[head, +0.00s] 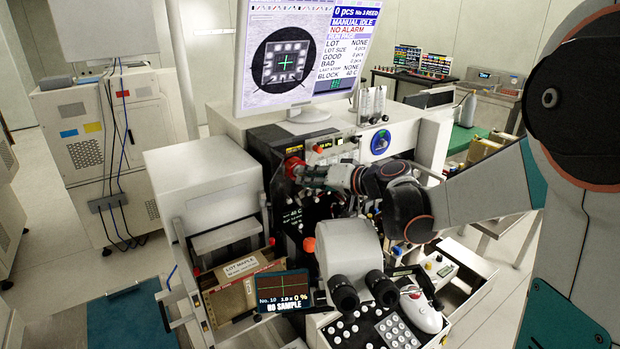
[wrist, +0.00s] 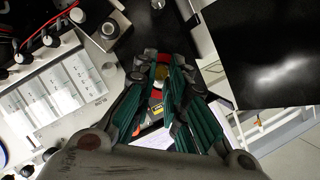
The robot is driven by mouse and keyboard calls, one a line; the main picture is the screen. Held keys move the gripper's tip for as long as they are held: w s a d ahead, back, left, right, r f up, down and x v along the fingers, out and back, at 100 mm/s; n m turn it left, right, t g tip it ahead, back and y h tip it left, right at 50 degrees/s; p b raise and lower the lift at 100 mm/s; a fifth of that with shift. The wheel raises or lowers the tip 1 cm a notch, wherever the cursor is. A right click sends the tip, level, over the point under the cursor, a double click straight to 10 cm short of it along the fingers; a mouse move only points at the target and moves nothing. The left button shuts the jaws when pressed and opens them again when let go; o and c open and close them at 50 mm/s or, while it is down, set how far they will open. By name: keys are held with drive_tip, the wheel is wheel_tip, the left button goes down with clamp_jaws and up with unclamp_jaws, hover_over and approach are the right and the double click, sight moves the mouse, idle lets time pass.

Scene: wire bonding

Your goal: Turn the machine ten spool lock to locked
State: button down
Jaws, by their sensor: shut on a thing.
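Machine ten stands in the middle of the head view, with a small display (head: 283,293) reading "No. 10". A red round knob (head: 293,167), which looks like the spool lock, sits on its dark upper front panel below the monitor. My gripper (head: 303,174) reaches in from the right and its fingertips are at this knob.
The monitor (head: 305,55) stands just above my gripper. Microscope eyepieces (head: 362,290) and a keypad (head: 398,328) are below it. A cardboard box (head: 240,285) sits at the lower left.

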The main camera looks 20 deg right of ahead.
drive_tip(key=shift+d+f+m+t+y+b, duration=0.1)
drive_tip(key=shift+f+m+t+y+b, duration=0.1)
drive_tip(key=shift+m+y+b, duration=1)
drive_tip(key=shift+d+f+m+t+y+b, duration=0.1)
drive_tip(key=shift+f+m+t+y+b, duration=0.15)
drive_tip(key=shift+m+b, duration=1)
drive_tip(key=shift+r+m+p, duration=0.1)
drive_tip(key=shift+m+p, duration=0.3)
drive_tip(key=shift+m, duration=0.25)
drive_tip(key=c, duration=1.6)
unclamp_jaws()
